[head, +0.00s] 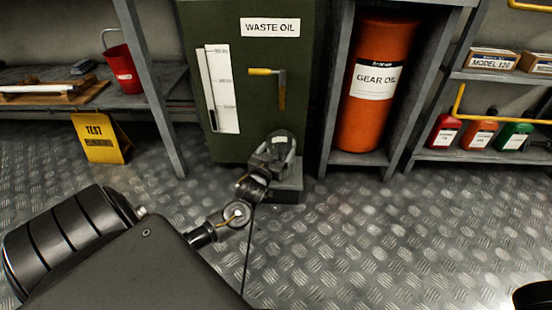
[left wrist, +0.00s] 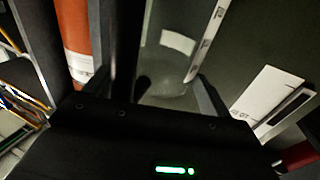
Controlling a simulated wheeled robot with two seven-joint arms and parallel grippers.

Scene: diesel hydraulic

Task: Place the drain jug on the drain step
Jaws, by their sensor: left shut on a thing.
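The drain jug (head: 284,141) is a clear, see-through vessel in front of the green waste oil tank. My left gripper (head: 270,153) is shut on it; the jug also shows between the fingers in the left wrist view (left wrist: 168,92). The drain step (head: 289,190) is a low grey block on the floor at the tank's front right. The jug is above the step in the head view; my gripper hides its lower part, so I cannot tell whether they touch. My right gripper is not in view.
The waste oil tank (head: 230,105) has a yellow-handled valve (head: 270,72) above the jug. A grey rack with an orange gear oil drum (head: 377,90) stands to the right. A yellow test sign (head: 101,138) stands at left. The metal floor (head: 390,230) in front is clear.

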